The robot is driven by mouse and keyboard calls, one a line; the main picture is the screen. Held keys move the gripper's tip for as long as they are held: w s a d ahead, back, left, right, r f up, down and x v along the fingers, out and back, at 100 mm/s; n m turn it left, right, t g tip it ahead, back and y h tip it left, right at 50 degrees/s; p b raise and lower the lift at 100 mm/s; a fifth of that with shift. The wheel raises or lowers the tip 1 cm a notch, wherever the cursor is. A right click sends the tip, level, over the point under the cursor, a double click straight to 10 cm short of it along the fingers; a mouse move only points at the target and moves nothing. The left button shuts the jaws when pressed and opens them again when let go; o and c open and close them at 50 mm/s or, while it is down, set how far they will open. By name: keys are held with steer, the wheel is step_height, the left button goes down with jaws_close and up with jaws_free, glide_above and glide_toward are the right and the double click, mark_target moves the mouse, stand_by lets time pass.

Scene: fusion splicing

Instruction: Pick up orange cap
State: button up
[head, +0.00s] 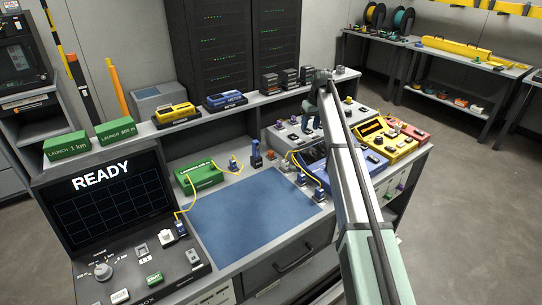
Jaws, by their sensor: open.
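My arm reaches from the lower right over the bench, and my gripper (307,127) hangs small and dark over the grey and blue instruments at the back right of the bench. It is open, and no object shows in it. I cannot make out an orange cap for certain in the head view. Small parts near the gripper are too small to tell apart, and my arm hides part of the bench there.
A blue mat (250,215) lies clear on the bench. A green box (199,177) with yellow cable stands behind it. A blue instrument (318,172), a yellow instrument (384,138) and a red one (403,130) stand to the right. A READY screen (103,208) is at the left.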

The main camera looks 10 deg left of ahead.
steer(key=s+a+r+n+g+h, duration=0.1)
steer(key=s+a, duration=0.1)
steer(key=a, duration=0.5)
steer(key=s+a+r+n+h, duration=0.1)
steer(key=s+a+n, duration=0.1)
steer(key=a, duration=0.6)
glide_above(272, 152)
steer(key=f, duration=0.8)
steer(key=shift+w+f, duration=0.15)
steer(key=shift+w, duration=0.25)
steer(key=shift+s+a+f, duration=0.1)
steer(key=shift+s+f, duration=0.05)
steer(key=shift+f, duration=1.15)
steer(key=shift+s+f, duration=0.15)
steer(key=shift+f, duration=1.15)
jaws_close()
